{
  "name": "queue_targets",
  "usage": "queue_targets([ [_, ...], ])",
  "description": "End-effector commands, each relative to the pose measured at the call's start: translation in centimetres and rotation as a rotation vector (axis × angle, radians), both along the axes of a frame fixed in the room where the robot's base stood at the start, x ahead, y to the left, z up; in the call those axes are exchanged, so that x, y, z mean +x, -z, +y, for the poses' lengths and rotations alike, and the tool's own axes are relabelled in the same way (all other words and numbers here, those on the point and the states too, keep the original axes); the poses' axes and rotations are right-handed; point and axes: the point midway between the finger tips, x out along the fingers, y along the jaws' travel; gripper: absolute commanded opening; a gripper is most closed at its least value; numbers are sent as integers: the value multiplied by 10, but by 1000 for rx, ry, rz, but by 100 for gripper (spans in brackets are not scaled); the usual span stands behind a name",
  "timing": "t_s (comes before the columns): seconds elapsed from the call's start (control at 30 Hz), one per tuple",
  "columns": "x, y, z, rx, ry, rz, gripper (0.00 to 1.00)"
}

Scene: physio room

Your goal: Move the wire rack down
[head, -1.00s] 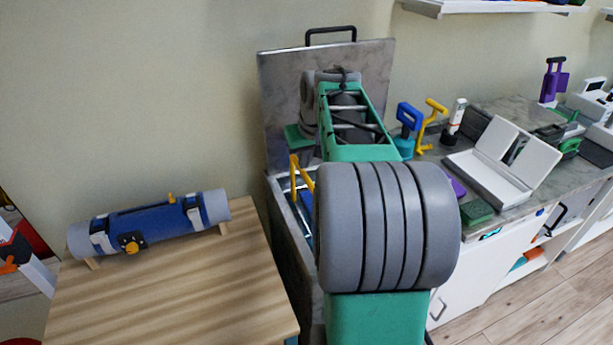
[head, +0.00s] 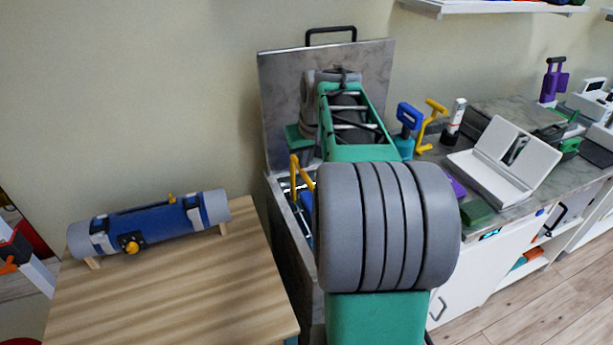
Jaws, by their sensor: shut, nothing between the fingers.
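A metal tank (head: 280,212) stands open between the wooden table and the counter, its grey lid (head: 277,90) raised against the wall. My green and grey arm reaches over the tank and hides most of its inside. No wire rack can be made out clearly. Through the gap left of my arm, a yellow bar-like part (head: 295,168) sticks up, with blue and shiny metal bits below it. I cannot tell whether these belong to the rack. My gripper is hidden behind my own arm, so its place relative to the rack does not show.
A wooden table (head: 180,290) at left holds a blue and grey roll (head: 150,223). A marble-topped counter (head: 485,112) at right holds an open white case (head: 505,165), a blue-handled tool (head: 408,118), a yellow tool (head: 430,125) and a white bottle (head: 455,118).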

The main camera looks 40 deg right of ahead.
Motion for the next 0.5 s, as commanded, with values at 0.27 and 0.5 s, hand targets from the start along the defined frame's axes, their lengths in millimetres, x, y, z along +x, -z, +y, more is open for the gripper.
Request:
queue_targets([
  [0.27,0,5,0,0,0,0,0],
  [0.5,0,12,0,0,0,0,0],
])
